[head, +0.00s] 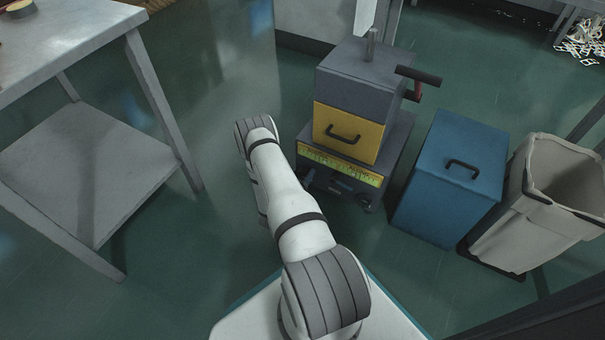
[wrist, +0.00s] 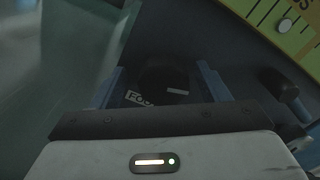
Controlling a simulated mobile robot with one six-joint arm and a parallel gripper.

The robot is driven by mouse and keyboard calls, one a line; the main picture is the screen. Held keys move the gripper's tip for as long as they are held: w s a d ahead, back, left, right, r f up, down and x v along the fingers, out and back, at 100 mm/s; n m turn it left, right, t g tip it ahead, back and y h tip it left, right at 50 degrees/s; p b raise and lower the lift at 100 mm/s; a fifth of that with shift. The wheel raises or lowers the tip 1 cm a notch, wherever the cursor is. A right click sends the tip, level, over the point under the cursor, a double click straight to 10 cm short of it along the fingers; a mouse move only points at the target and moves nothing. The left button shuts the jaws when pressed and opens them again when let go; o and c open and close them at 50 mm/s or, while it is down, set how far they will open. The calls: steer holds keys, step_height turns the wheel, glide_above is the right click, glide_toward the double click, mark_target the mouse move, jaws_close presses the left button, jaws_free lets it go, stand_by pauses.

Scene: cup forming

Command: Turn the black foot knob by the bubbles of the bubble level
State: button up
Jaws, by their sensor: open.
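In the wrist view my gripper (wrist: 160,76) is open, with a blue finger on each side. Between the fingers is a dark round shape with a white mark, which looks like the black foot knob (wrist: 160,72); I cannot tell whether the fingers touch it. White lettering, partly covered, shows beside it. In the head view the machine (head: 352,110) has a grey top, a yellow drawer and a yellow-green scale strip (head: 340,166); the strip also shows in the wrist view (wrist: 268,18). My arm hides the gripper in the head view. I cannot make out the level's bubbles.
A blue box (head: 450,178) with a black handle stands right of the machine, and a pale bin (head: 545,205) beyond it. A grey metal table (head: 85,160) with a lower shelf stands at the left. A dark handle (head: 418,76) sticks out from the machine's right side.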

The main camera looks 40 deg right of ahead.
steer(key=p+v, duration=0.2)
steer(key=v, duration=0.5)
steer(key=shift+a+p, duration=0.3)
steer(key=shift+a, duration=0.1)
steer(key=shift+s, duration=0.15)
steer(key=d+m, duration=0.1)
steer(key=d, duration=0.1)
steer(key=w+d+m+p, duration=0.1)
steer(key=d+m, duration=0.1)
steer(key=w+d+m, duration=0.1)
steer(key=d+m, duration=0.1)
steer(key=d, duration=0.1)
steer(key=shift+w+r+p, duration=0.1)
steer(key=shift+w+p, duration=0.1)
steer(key=shift+p, duration=0.2)
